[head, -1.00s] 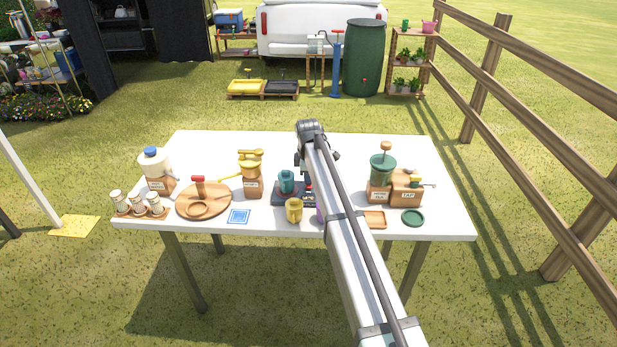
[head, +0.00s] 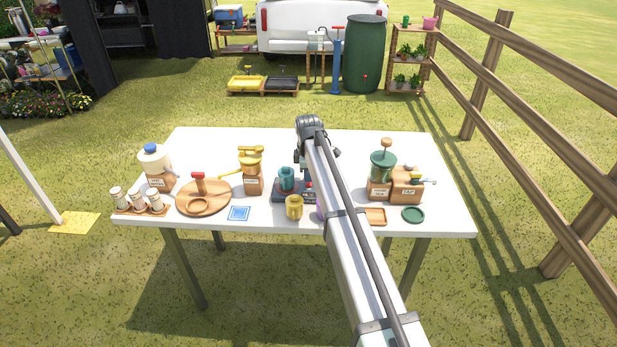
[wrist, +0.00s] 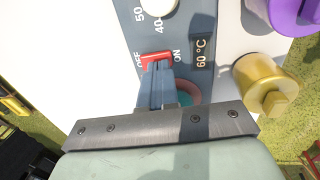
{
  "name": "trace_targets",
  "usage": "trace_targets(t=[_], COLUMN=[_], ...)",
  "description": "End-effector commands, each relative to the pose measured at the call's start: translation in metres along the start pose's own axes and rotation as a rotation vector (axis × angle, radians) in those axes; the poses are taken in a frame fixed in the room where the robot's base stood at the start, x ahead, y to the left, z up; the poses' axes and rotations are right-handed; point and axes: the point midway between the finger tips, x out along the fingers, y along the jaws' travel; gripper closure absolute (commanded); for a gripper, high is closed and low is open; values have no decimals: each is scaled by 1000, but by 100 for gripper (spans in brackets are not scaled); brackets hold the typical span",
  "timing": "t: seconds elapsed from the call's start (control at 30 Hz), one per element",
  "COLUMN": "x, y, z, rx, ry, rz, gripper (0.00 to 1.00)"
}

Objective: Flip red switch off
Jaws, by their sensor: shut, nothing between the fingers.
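The red switch (wrist: 156,56) sits on a blue-grey panel (wrist: 200,22) in the wrist view, between the printed words OFF on its left and ON on its right. My gripper (wrist: 157,68) is shut and empty. Its fingertips are at the switch's lower edge and cover part of it; I cannot tell if they touch it or which way it is tipped. In the head view the dark device base (head: 281,196) stands mid-table, partly hidden by my arm, which also hides the fingertips.
A "60 °C" label (wrist: 201,53) and a white dial (wrist: 158,7) lie near the switch. A gold canister (wrist: 268,84) and a purple one (wrist: 298,14) stand at right. A teal cup (head: 286,174) stands on the device.

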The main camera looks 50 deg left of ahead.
Motion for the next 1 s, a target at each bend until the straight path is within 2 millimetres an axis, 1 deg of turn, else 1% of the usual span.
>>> trace_targets(t=[0.03, 0.3, 0.5, 0.7, 0.83, 1.0], x=[-9, -62, -97, -119, -125, -126], y=[0, 0, 0, 0, 0, 0], z=[0, 0, 0, 0, 0, 0], rx=[0, 0, 0, 0, 0, 0], ry=[0, 0, 0, 0, 0, 0], rz=[2, 3, 3, 2, 2, 2], gripper=[100, 100, 100, 100, 100, 100])
